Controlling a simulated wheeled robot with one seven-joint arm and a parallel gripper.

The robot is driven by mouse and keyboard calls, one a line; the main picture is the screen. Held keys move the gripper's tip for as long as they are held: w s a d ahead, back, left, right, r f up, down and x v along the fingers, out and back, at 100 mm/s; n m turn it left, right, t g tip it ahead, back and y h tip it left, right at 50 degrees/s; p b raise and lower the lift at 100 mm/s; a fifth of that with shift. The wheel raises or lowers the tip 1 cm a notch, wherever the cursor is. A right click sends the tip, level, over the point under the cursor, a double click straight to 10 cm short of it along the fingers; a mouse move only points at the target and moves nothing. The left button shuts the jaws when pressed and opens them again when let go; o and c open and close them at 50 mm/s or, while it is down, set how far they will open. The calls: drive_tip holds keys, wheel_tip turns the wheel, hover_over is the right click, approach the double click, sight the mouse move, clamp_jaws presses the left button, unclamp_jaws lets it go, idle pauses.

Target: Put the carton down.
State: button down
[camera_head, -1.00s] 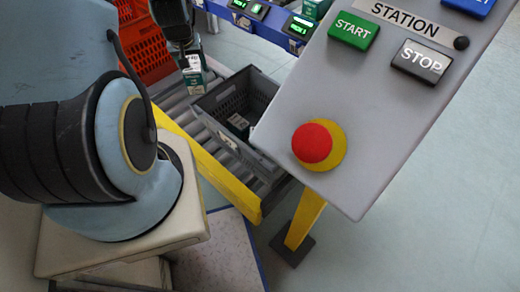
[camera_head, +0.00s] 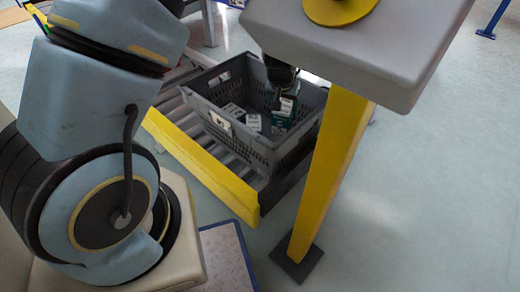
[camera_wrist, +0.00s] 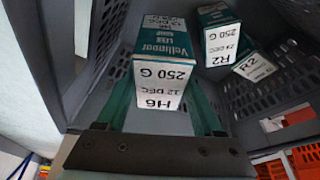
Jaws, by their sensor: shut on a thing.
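My gripper (camera_head: 284,88) reaches down inside the grey tote (camera_head: 273,158), at its right part. It is shut on a white and green carton (camera_wrist: 163,72), marked "250 G" and "H6" in the wrist view. The fingers (camera_wrist: 160,104) lie on either side of the carton. The held carton also shows in the head view (camera_head: 287,106), partly hidden by the gripper. I cannot tell whether its bottom touches the tote floor. Two more cartons, marked "R2", stand in the tote in the wrist view: one (camera_wrist: 222,45) and another beyond it (camera_wrist: 255,68).
The tote stands on a roller conveyor with a yellow side rail (camera_head: 200,165). A grey control panel (camera_head: 360,45) on a yellow post (camera_head: 330,160) stands close on the right, overhanging the tote's near right side. White cartons (camera_head: 253,122) lie left of my gripper in the tote.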

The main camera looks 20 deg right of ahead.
sight(282, 134)
drive_tip(key=f, duration=0.3)
drive_tip(key=f+b, duration=0.1)
drive_tip(key=f, duration=0.1)
drive_tip(key=shift+s+f, duration=0.25)
drive_tip(key=shift+f, duration=0.05)
drive_tip(key=shift+f+b, duration=0.45)
drive_tip(key=shift+f, duration=1.75)
drive_tip(key=shift+f, duration=0.1)
drive_tip(key=shift+f, duration=0.25)
drive_tip(key=shift+c, duration=0.2)
unclamp_jaws()
